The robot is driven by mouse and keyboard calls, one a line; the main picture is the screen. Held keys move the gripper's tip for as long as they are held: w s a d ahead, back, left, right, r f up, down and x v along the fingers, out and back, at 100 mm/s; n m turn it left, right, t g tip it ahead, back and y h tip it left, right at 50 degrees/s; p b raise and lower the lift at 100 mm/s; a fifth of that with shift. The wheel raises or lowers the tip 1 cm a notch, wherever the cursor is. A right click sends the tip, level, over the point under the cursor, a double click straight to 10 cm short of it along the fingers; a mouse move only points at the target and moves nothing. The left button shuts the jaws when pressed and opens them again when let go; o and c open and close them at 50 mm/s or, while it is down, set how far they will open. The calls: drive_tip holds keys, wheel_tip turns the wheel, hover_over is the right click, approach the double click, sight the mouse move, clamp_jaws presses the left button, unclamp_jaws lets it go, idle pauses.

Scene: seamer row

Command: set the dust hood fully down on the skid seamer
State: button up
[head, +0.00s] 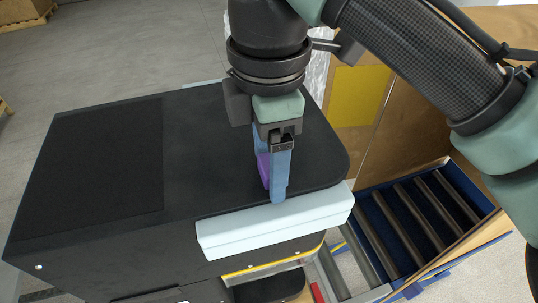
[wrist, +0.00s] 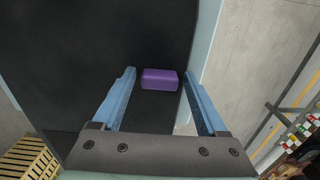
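My gripper (head: 272,188) points down over a flat black deck, likely the top of my own base. In the wrist view its two blue fingers (wrist: 159,72) stand apart. A purple block (wrist: 160,79) shows between the fingertips, with a gap on each side. In the head view the purple block (head: 263,170) is partly hidden behind the fingers. I cannot tell whether it rests on the deck or how far below the fingertips it is. I see nothing I can surely name as the dust hood or the skid seamer.
Right of the deck is a roller conveyor (head: 408,217) in a blue frame with wooden side panels. A yellow panel (head: 357,95) is on the wood behind. A wooden pallet (wrist: 30,156) shows at the wrist view's lower left, and shelving with small goods (wrist: 300,128) at right. Grey floor (head: 120,50) is clear.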

drive_tip(key=shift+o, duration=0.2)
wheel_tip(320, 180, up, 12)
drive_tip(key=w+a+t+y, duration=0.4)
drive_tip(key=w+a+t, duration=0.1)
drive_tip(key=a, duration=0.7)
drive_tip(key=w+a+r+m+t+y, duration=0.2)
drive_tip(key=a+r+t+y, duration=0.5)
drive_tip(key=r, duration=0.4)
drive_tip(key=s+d+r+m+t+y, duration=0.1)
drive_tip(key=s+d+r+m+t, duration=0.1)
drive_tip(key=d+r+m+t, duration=0.55)
drive_tip(key=s+d+m+t+h, duration=0.6)
drive_tip(key=d+m+t+h, duration=0.1)
drive_tip(key=d+m+h, duration=0.4)
drive_tip(key=shift+s+d+r+m+t+h+b, duration=0.35)
drive_tip(key=shift+d+r+m+h, duration=0.1)
drive_tip(key=shift+h, duration=0.25)
